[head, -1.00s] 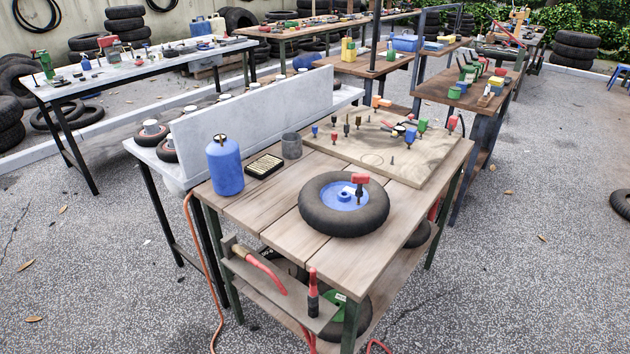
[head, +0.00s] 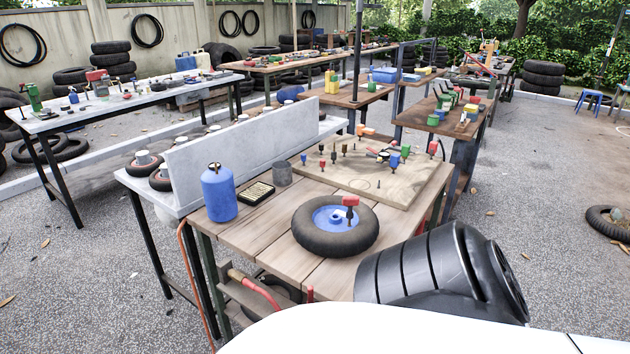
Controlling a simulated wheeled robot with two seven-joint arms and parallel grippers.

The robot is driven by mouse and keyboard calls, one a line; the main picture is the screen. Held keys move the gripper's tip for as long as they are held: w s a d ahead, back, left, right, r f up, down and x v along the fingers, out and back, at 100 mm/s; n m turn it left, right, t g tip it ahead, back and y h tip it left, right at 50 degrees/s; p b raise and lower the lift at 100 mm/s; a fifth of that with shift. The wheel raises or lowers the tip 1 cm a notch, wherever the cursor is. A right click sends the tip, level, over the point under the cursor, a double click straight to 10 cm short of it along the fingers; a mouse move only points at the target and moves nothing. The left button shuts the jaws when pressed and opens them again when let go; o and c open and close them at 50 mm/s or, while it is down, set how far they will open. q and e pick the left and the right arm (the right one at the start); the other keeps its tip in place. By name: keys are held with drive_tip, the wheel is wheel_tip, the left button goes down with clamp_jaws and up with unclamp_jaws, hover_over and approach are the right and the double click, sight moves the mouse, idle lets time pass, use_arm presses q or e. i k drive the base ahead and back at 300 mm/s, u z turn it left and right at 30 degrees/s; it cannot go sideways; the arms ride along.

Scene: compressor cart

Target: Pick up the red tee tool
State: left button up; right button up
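A red tee tool (head: 350,202) with a dark shaft stands upright at the blue hub of a small black-tyred wheel (head: 312,240). The wheel lies flat on the near wooden cart top. I cannot tell whether the tool sits in the hub or only rests on it. More small tee-handled tools stand on the pale board (head: 345,176) behind, among them a red one (head: 433,146). Neither of my grippers is in view. Part of my own arm, black and ribbed, covers the cart's right front corner.
A blue bottle (head: 218,196), a dark-topped box (head: 255,194) and a grey cup (head: 282,174) stand left of the wheel. A pale upright panel (head: 235,138) runs behind them. Bare planks (head: 262,243) lie left of the wheel. A red-handled tool (head: 257,290) is on the lower shelf.

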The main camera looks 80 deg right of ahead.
sight(349, 201)
drive_tip(key=k, duration=1.05)
drive_tip(key=z, duration=1.15)
drive_tip(key=i, duration=0.4)
drive_tip(key=z, duration=0.05)
